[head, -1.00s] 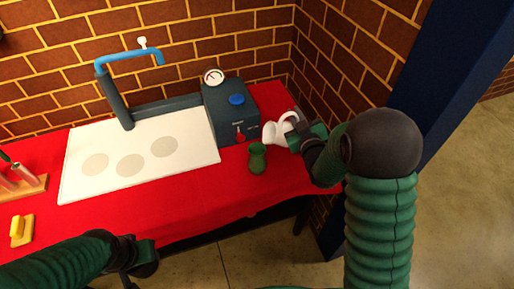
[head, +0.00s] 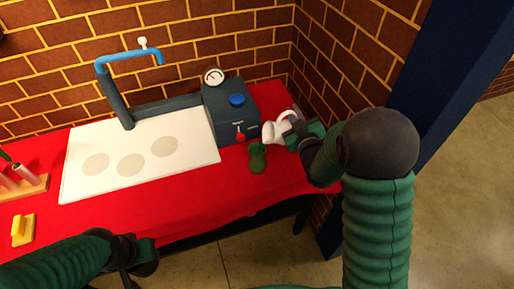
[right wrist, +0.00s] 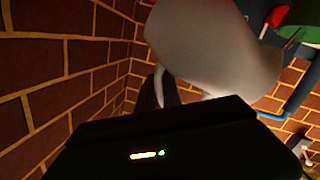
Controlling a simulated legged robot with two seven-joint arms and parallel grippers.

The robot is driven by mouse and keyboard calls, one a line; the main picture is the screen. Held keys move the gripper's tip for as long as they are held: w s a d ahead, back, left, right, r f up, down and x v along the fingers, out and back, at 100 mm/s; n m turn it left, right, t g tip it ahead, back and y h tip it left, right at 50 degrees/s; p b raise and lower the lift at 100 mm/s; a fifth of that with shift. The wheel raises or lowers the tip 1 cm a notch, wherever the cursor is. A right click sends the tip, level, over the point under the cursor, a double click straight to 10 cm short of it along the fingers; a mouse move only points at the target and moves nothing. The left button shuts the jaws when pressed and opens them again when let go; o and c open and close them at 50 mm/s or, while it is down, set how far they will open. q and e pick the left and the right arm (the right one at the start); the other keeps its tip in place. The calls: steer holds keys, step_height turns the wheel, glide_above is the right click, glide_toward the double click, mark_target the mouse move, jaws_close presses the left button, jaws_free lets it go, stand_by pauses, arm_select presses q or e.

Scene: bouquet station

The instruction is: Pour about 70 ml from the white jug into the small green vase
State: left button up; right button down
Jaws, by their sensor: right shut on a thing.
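The white jug (head: 270,131) is tilted at the right end of the red table, its mouth toward the left and close to the top of the small green vase. It also fills the upper middle of the right wrist view (right wrist: 215,45). My right gripper (head: 297,130) is shut on the jug. The small green vase (head: 257,160) stands upright just below and left of the jug in the head view. I cannot see any liquid stream or the level in the vase. My left gripper (head: 146,257) is at the table's front edge, away from these things; its fingers are unclear.
A dark box with a gauge, blue knob and red lever (head: 229,112) stands just behind the vase. A white tray (head: 200,154) with grey discs and a blue tap (head: 130,56) lie to the left. A brick wall is close on the right.

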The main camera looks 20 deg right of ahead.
steer(key=shift+a+r+n, duration=0.3)
steer(key=shift+r+n, duration=0.1)
steer(key=shift+r, duration=0.15)
stand_by(1.0)
steer(key=shift+s+a+r+n+t, duration=0.1)
steer(key=shift+a+r+n+t, duration=0.25)
steer(key=shift+a+n, duration=0.25)
stand_by(0.5)
steer(key=shift+d+f+m, duration=0.1)
steer(key=shift+d+m, duration=0.15)
steer(key=shift+m, duration=0.05)
steer(key=d+f+m, duration=0.1)
steer(key=d+f+m+b, duration=0.1)
steer(key=f+m+g, duration=0.1)
steer(key=f, duration=0.1)
steer(key=shift+d+f, duration=0.1)
steer(key=shift+d, duration=0.3)
steer(key=shift+w+m+y, duration=0.2)
steer(key=shift+m+y, duration=0.1)
steer(key=shift+d+f+m+b, duration=0.2)
steer(key=shift+f+m+b, duration=0.1)
steer(key=shift+f, duration=0.15)
steer(key=shift+d+f+m+b, duration=0.2)
steer(key=shift+f+m, duration=0.1)
steer(key=shift+f, duration=0.1)
steer(key=shift+f+m+g, duration=0.25)
steer(key=shift+f+m, duration=0.2)
steer(key=shift+m, duration=0.05)
steer(key=shift+d+f, duration=0.1)
steer(key=shift+d, duration=0.05)
